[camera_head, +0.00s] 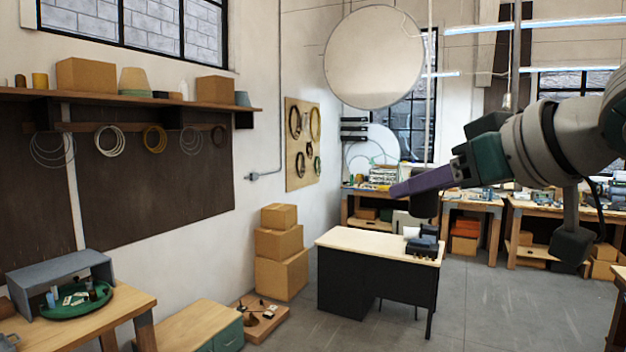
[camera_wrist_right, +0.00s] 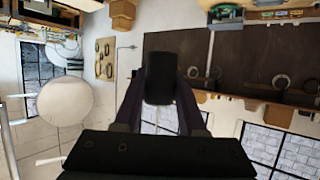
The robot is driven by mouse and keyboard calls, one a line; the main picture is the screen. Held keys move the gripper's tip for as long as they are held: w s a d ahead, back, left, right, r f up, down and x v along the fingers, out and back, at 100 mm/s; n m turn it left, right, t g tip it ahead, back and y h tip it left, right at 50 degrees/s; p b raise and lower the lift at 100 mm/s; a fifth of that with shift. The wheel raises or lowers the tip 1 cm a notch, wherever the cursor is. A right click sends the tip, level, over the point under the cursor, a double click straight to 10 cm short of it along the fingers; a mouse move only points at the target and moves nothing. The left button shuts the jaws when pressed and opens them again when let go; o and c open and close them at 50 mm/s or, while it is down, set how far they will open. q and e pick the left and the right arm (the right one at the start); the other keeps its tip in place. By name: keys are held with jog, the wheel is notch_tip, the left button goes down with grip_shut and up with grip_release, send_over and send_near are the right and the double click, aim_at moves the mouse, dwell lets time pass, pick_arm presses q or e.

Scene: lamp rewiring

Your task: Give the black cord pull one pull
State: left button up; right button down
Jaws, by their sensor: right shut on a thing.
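The black cord pull (camera_head: 425,206) is a dark cylinder at the lower end of a pale cord (camera_head: 429,110) that comes down from above. My right gripper (camera_head: 408,187), with purple fingers, reaches in from the right at the height of the pull. In the right wrist view the pull (camera_wrist_right: 160,78) sits between the two fingers, and the gripper is shut on it. The fingers hide part of the pull in the head view. My left gripper is in neither view.
A large round pale disc (camera_head: 374,57) hangs just left of the cord. A black desk with a light top (camera_head: 360,240) stands below. Workbenches line the back wall, and stacked cardboard boxes (camera_head: 280,270) stand at the left. Grey floor is clear in front of the desk.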

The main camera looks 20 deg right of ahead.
jog(key=shift+f, duration=0.25)
jog(key=shift+r+p, duration=0.9)
jog(key=shift+r, duration=0.5)
jog(key=shift+c, duration=2)
grip_release()
